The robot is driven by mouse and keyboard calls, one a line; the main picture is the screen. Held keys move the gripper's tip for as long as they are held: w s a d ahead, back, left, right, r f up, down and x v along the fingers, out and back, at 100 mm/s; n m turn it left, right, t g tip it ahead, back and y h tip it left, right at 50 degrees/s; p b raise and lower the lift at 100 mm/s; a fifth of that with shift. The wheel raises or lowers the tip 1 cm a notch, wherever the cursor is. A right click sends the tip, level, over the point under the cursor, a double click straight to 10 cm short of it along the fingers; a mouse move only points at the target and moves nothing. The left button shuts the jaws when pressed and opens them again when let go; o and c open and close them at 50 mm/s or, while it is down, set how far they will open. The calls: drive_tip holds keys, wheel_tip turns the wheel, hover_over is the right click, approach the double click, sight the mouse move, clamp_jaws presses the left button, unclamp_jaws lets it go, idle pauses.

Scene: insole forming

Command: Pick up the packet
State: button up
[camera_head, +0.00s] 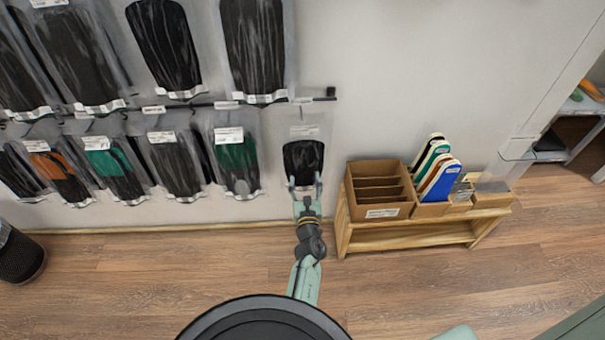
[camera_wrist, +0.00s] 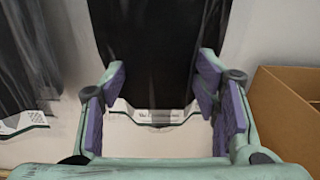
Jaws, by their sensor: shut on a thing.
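The packet (camera_head: 303,158) is a clear bag with a black insole, hanging upright on the wall at the right end of the lower row. Its black insole and pale printed lower strip fill the middle of the wrist view (camera_wrist: 150,50). My gripper (camera_head: 305,184) is at the packet's lower end, one finger at each side. In the wrist view my gripper (camera_wrist: 160,85) has its purple pads at the packet's left and right edges, shut on it. The packet's top is out of the wrist view.
A neighbouring packet (camera_head: 236,155) hangs close to the left. A cardboard box (camera_head: 380,212) with compartments stands on a low wooden bench (camera_head: 410,237) to the right; its side (camera_wrist: 285,115) is near my gripper. A dark bin (camera_head: 20,255) stands at far left. The floor between is clear.

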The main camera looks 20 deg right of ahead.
drive_tip(key=s+p, duration=0.3)
drive_tip(key=s, duration=1.2)
drive_tip(key=shift+s+a, duration=0.25)
drive_tip(key=shift+s, duration=0.05)
drive_tip(key=shift+r, duration=0.1)
